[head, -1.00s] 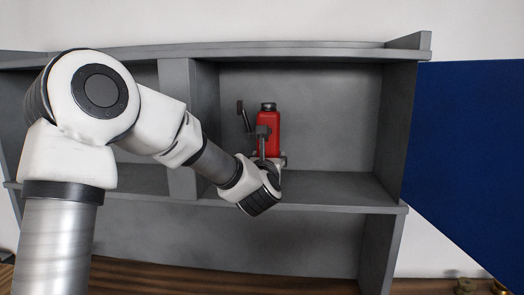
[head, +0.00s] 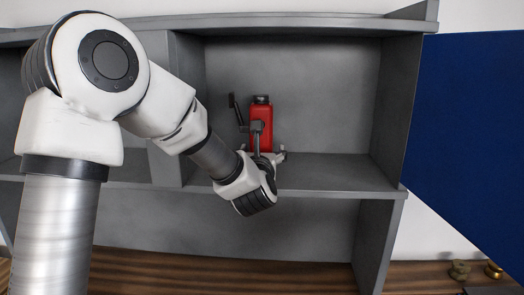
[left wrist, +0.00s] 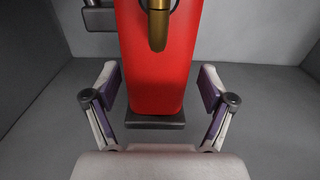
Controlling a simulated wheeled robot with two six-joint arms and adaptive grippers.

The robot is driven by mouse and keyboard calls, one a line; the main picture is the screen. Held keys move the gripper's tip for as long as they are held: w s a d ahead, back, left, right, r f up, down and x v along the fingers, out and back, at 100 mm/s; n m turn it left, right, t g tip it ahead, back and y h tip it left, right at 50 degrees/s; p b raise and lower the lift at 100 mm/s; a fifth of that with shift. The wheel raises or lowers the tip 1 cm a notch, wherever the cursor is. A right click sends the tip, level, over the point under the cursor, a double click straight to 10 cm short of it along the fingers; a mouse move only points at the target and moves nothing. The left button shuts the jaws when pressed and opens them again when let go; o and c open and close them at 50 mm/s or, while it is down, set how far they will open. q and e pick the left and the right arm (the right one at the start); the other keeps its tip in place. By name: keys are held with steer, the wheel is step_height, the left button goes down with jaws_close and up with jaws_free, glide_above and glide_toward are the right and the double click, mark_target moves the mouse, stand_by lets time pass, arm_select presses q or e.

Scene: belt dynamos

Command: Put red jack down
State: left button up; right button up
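The red jack (head: 261,126) with its dark cap and dark crank handle is upright in the right-hand compartment of the grey shelf. In the left wrist view, its red body (left wrist: 157,60) is between the fingers of my left gripper (left wrist: 160,92), with a dark base below it. The fingers are spread on both sides of it, with narrow gaps beside the red body. In the head view, my left gripper (head: 266,158) is at the jack's lower part and hides its foot, so contact with the shelf floor is hard to see. My right gripper is not in view.
The grey shelf (head: 335,175) has a divider left of the jack and a side wall at the right. Its floor right of the jack is clear. A blue panel (head: 465,130) stands at the right. Small brass-coloured parts (head: 459,270) lie on the wooden table.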

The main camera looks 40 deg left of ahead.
arm_select(q)
steer(key=shift+a+f, duration=0.1)
steer(key=shift+f, duration=0.1)
steer(key=b+v, duration=0.2)
steer(key=v, duration=0.2)
steer(key=shift+s+d+f+b, duration=0.15)
steer(key=shift+s+d+b, duration=0.05)
steer(key=shift+b, duration=0.1)
steer(key=v, duration=0.4)
steer(key=shift+s+d+r+p, duration=0.25)
steer(key=shift+s+r+p, duration=0.05)
steer(key=shift+r, duration=0.1)
steer(key=shift+f+p+v, duration=0.25)
steer(key=shift+p+v, duration=0.7)
steer(key=shift+v, duration=0.25)
steer(key=shift+f, duration=0.1)
